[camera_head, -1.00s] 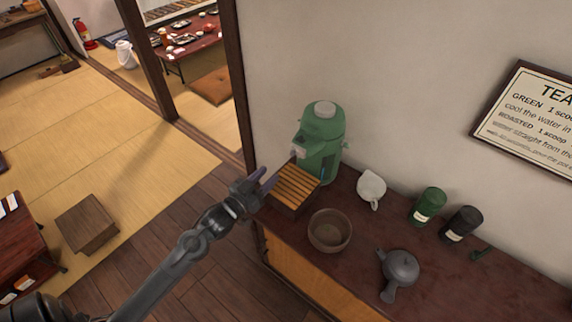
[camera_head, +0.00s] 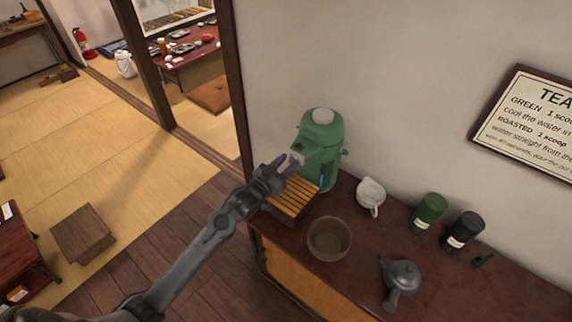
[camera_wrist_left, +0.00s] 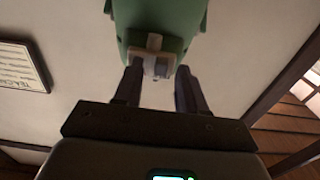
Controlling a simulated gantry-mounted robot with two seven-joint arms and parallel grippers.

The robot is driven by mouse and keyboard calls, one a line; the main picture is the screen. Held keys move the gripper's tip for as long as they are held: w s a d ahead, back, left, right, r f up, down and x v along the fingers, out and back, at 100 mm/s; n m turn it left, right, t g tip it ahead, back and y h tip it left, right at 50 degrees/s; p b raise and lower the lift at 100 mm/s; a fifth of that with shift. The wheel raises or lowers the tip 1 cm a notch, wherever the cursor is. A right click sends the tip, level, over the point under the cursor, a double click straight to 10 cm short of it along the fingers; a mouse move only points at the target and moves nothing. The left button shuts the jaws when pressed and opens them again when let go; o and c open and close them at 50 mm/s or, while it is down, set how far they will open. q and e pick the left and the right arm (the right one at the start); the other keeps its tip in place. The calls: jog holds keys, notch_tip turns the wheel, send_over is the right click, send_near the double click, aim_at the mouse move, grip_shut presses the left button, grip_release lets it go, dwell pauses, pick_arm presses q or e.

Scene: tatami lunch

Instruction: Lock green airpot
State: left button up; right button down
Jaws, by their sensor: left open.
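The green airpot (camera_head: 321,150) with a pale top button stands upright at the far left end of the dark counter, against the wall. My left gripper (camera_head: 283,163) is open at the airpot's front, near its light spout area. In the left wrist view, the two fingers (camera_wrist_left: 156,90) point at the green body (camera_wrist_left: 160,18), with a small whitish lever piece (camera_wrist_left: 149,64) between or just beyond their tips. I cannot tell whether the fingers touch it. My right gripper is not in view.
A slatted wooden tray (camera_head: 293,198) sits below my left gripper. A brown bowl (camera_head: 329,239), white pitcher (camera_head: 370,196), green canister (camera_head: 428,213), black canister (camera_head: 462,231) and grey teapot (camera_head: 401,278) stand along the counter (camera_head: 480,290).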

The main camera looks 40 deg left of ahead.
pick_arm(q)
jog(key=shift+c, duration=0.4)
grip_shut()
jog(key=shift+d, duration=0.1)
jog(key=shift+d+p, duration=0.75)
jog(key=shift+d, duration=0.5)
jog(key=shift+o, duration=0.4)
grip_release()
